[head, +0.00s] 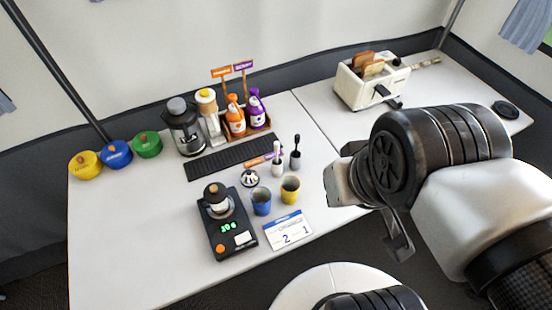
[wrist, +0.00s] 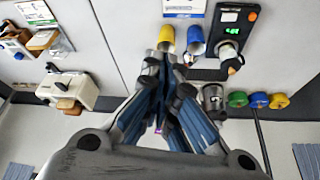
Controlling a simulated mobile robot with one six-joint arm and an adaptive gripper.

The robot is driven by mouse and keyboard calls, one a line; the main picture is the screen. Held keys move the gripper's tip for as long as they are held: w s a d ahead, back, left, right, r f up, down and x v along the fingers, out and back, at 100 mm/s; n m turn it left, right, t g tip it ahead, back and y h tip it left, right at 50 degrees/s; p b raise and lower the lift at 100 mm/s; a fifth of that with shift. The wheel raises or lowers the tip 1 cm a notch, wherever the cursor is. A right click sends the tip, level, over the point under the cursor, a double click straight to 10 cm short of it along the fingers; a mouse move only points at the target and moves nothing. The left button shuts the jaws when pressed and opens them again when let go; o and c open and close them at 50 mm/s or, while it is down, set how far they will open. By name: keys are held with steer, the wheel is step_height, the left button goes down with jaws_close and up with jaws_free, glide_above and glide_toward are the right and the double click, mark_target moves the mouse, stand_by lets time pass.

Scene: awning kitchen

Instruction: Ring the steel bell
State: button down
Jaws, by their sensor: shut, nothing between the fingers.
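The steel bell (head: 249,178) is a small shiny dome on the white counter (head: 130,265). In the head view it stands behind the blue cup (head: 261,202) and to the right of the black scale (head: 227,228). My gripper (wrist: 170,58) is shut and empty in the wrist view, its fingertips appearing close to the yellow cup (wrist: 166,38) and the blue cup. I cannot make out the bell in the wrist view; the fingers probably cover it. In the head view my arm is at the right, apart from the bell, and the fingertips cannot be made out.
A dark slatted mat (head: 230,158) and a bottle rack (head: 234,135) lie behind. A calendar card (head: 287,230) is in front. A toaster (head: 368,82) stands back right; lidded pots (head: 116,154) stand left.

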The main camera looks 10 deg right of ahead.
stand_by(0.3)
steer(key=w+a+f+m+g+y+p, duration=0.25)
steer(key=w+a+m+y+p, duration=0.45)
steer(key=w+a, duration=0.85)
steer(key=w+f+m+t+p, duration=0.1)
steer(key=w+f+m, duration=0.3)
steer(key=f, duration=0.3)
steer(key=w+d+f+m+t+p, duration=0.1)
steer(key=w+f+m+t, duration=0.1)
steer(key=w+f+m, duration=0.2)
step_height(320, 180, down, 3)
steer(key=shift+w+r+m+y, duration=0.1)
steer(key=shift+w+m+y, duration=0.25)
steer(key=shift+w, duration=0.35)
